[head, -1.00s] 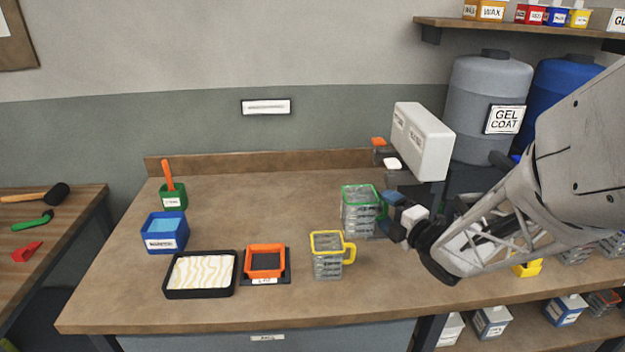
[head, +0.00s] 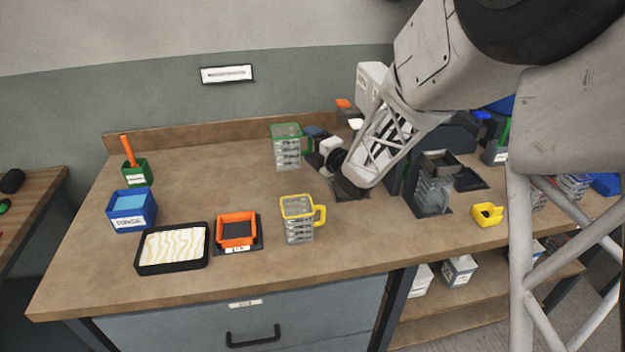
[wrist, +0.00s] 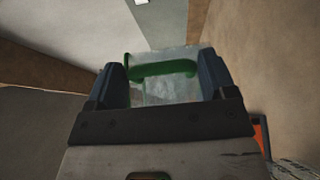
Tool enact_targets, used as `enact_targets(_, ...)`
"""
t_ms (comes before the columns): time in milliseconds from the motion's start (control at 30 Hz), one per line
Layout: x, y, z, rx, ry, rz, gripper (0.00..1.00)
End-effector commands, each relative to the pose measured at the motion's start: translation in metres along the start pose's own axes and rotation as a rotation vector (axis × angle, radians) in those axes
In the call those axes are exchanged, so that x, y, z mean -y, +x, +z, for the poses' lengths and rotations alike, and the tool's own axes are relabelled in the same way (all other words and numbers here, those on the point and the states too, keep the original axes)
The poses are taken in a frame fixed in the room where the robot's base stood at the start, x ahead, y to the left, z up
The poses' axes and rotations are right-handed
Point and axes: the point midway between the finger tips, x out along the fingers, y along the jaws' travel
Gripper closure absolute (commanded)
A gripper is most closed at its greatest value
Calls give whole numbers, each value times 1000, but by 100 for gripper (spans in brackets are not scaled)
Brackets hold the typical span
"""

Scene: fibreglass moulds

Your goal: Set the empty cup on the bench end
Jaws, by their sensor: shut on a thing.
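A clear ribbed cup with a green rim and green handle (head: 287,152) is at the back of the bench, in front of the low backboard. My gripper (head: 312,138) comes from the right and is shut on this cup at its handle side. In the wrist view the cup (wrist: 168,92) with its green handle sits between my two dark fingers (wrist: 162,80). The cup looks upright; I cannot tell whether its base touches the bench. A second clear cup with a yellow rim and handle (head: 298,222) stands on the bench (head: 340,262) nearer the front. No contents are clearly visible in either cup.
Left of the yellow cup are an orange square frame (head: 237,230), a black tray with wavy white filling (head: 172,247), a blue box (head: 132,210) and a green pot (head: 137,172). Dark fixtures and a yellow piece (head: 487,214) are at right. The back middle-left is clear.

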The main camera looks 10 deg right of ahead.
Motion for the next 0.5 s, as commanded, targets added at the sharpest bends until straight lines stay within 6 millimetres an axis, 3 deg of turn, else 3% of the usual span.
enact_targets(33, 16, -2, 0, 2, 6, -8, 56)
enact_targets(200, 47, -3, 0, 2, 5, -7, 56)
enact_targets(500, 77, -3, 0, 2, 4, -4, 56)
